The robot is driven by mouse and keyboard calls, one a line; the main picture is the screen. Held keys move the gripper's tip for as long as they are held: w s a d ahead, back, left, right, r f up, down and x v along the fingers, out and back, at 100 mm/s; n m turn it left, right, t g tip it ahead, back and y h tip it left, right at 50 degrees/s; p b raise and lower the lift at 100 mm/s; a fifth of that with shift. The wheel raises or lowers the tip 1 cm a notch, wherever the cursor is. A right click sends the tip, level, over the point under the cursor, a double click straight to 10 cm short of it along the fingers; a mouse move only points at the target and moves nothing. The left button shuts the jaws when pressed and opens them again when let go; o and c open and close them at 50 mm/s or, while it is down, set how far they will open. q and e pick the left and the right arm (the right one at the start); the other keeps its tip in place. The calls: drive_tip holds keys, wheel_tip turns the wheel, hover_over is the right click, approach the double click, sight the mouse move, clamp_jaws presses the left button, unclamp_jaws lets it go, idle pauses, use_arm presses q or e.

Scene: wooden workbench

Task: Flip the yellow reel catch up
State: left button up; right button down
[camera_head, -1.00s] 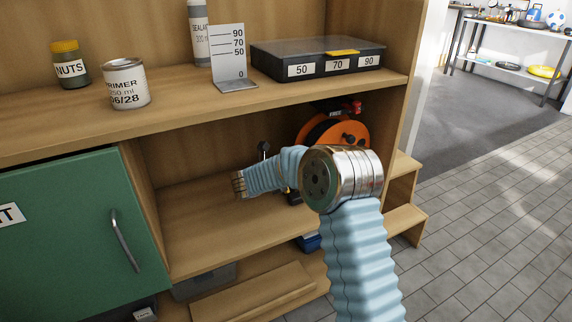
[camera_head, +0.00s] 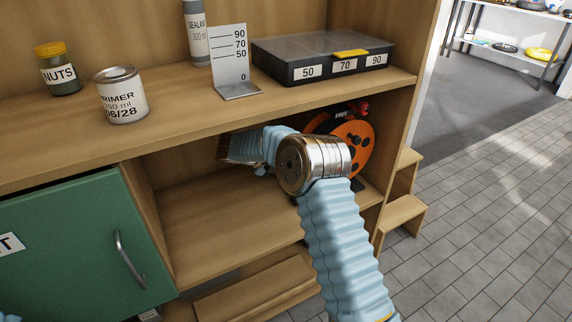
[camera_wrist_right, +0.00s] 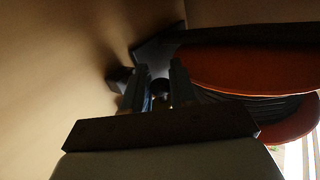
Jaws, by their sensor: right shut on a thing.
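The orange cable reel (camera_head: 352,142) stands under the shelf at the right end of the lower bay, partly hidden by my right arm. In the right wrist view its orange discs (camera_wrist_right: 250,68) lie to the right of the fingers. My right gripper (camera_wrist_right: 158,92) is shut on a small dark part (camera_wrist_right: 160,87) beside the reel, in deep shadow. I cannot make out a yellow colour on it. In the head view my right arm hides this gripper. My left gripper is out of view.
The shelf (camera_head: 180,118) runs just above my right forearm. It bears a primer can (camera_head: 122,97), a nuts jar (camera_head: 57,70), an upright gauge (camera_head: 230,60) and a black case (camera_head: 320,62). A green door (camera_head: 75,245) is at left. The bay floor (camera_head: 225,220) is clear.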

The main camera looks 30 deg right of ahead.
drive_tip(key=shift+w, duration=0.15)
idle(0.3)
drive_tip(key=c, duration=1)
unclamp_jaws()
drive_tip(key=shift+c, duration=0.2)
drive_tip(key=shift+a, duration=0.1)
drive_tip(key=a+r+b, duration=0.1)
drive_tip(key=a+b, duration=0.1)
drive_tip(key=a, duration=1.2)
drive_tip(key=shift+a+r, duration=0.15)
drive_tip(key=shift+r, duration=0.2)
